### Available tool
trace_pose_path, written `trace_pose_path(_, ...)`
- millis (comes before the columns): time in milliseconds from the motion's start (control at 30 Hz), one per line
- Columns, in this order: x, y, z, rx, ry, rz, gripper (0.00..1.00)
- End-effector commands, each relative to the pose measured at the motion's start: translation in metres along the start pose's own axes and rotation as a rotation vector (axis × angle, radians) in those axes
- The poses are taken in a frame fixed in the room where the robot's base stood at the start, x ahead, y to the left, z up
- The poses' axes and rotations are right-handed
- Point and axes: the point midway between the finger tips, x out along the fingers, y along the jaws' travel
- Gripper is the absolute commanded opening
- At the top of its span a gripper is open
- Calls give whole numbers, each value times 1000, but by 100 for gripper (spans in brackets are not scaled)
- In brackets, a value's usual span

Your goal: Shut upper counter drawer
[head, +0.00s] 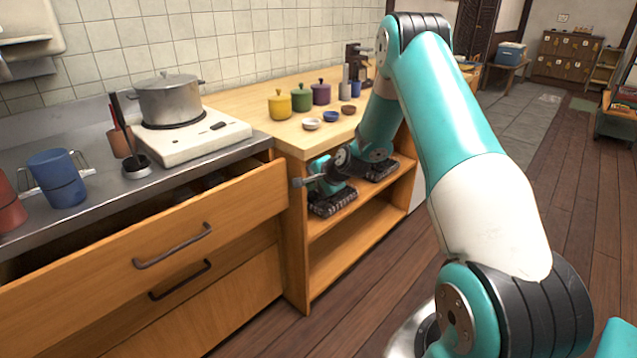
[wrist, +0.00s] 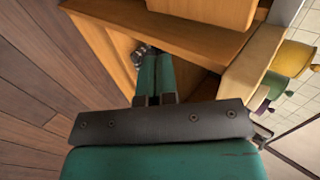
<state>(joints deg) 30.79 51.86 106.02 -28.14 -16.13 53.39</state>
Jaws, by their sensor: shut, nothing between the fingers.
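The upper counter drawer (head: 215,215) is pulled out from under the metal counter in the head view, its wooden front standing well forward. Its dark handle (head: 173,246) is on the front, and the inside is partly visible as a dark gap. My gripper (head: 298,182) is just right of the drawer front's right end, beside the shelf unit, pointing left. I cannot tell whether it touches the drawer. In the wrist view my gripper (wrist: 155,74) has its teal fingers together and empty, pointing toward wooden panels.
A lower drawer with a dark handle (head: 181,280) sits below. The wooden shelf unit (head: 297,250) is close beside my gripper. The floor (head: 330,310) in front is clear.

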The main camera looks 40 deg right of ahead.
Motion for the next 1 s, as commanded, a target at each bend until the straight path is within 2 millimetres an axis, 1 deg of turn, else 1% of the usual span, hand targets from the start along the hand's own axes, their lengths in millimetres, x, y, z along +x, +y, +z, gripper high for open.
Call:
trace_pose_path(33,-7,-1,-1,1,1,-1,0)
trace_pose_path(100,-13,0,0,1,0,0,0)
trace_pose_path(200,-18,0,0,1,0,0,0)
trace_pose_path(300,-18,2,1,-2,-3,-5,0)
trace_pose_path(367,-13,4,8,-12,-12,-23,0)
trace_pose_path(467,2,10,32,-45,-45,-91,0)
trace_pose_path(533,13,14,58,-76,-76,-167,0)
trace_pose_path(633,25,19,98,-112,-113,-296,0)
trace_pose_path(700,28,22,123,-126,-127,-385,0)
trace_pose_path(800,30,29,154,-128,-130,-500,0)
trace_pose_path(900,29,40,180,-110,-116,-597,0)
trace_pose_path(1000,26,52,197,-80,-88,-669,0)
